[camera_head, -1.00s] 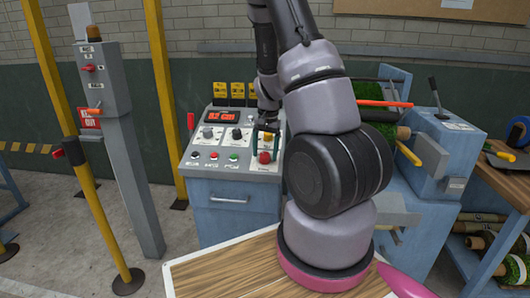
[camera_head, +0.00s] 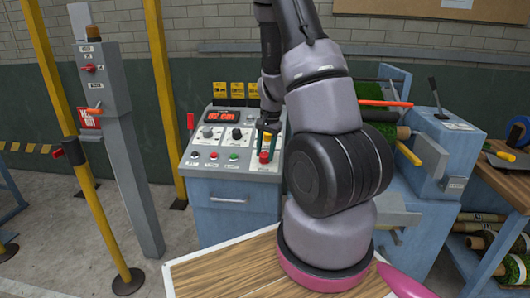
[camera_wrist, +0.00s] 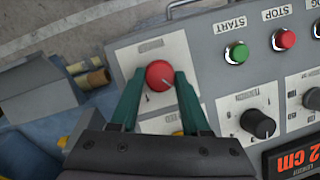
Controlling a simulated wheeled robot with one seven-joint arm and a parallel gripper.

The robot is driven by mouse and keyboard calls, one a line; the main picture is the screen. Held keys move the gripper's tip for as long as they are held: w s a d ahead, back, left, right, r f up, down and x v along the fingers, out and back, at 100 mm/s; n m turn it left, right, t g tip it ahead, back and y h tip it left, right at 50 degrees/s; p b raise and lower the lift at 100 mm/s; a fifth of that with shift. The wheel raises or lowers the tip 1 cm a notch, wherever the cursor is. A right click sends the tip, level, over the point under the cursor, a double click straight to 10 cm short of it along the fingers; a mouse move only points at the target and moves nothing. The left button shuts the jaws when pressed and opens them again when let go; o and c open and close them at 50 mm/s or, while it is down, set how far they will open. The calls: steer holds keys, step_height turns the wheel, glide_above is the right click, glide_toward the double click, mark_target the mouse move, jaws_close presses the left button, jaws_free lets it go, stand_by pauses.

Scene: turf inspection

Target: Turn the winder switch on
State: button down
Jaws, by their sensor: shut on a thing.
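A round red knob (camera_head: 264,157) stands at the right front of the grey control panel (camera_head: 201,166). It also shows in the wrist view (camera_wrist: 159,76), on a pale label plate whose writing I cannot read. My gripper (camera_head: 265,153) points down at the panel. Its green fingers (camera_wrist: 157,84) lie on both sides of the red knob, shut on it. No label naming the winder shows clearly.
A green START button (camera_wrist: 237,52), a red STOP button (camera_wrist: 284,40) and a black dial (camera_wrist: 258,124) are close beside my fingers. A red display (camera_head: 221,116) is at the back. A grey post (camera_head: 130,160) with a red switch stands left.

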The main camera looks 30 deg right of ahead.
steer(key=m, duration=0.2)
steer(key=m+t, duration=0.1)
steer(key=m, duration=0.1)
steer(key=shift+s+d+t+y, duration=0.1)
steer(key=shift+s+t+y, duration=0.05)
steer(key=shift+t+y, duration=0.15)
steer(key=m+t, duration=0.1)
steer(key=m, duration=0.2)
steer(key=shift+s+m, duration=0.15)
steer(key=shift+m, duration=0.25)
steer(key=m+t, duration=0.1)
steer(key=m, duration=0.3)
steer(key=shift+s+f, duration=0.1)
steer(key=shift+m+t+h, duration=0.5)
steer(key=shift+m+t, duration=0.2)
steer(key=shift+m, duration=1.1)
steer(key=shift+c, duration=1.9)
jaws_free()
steer(key=shift+s, duration=0.1)
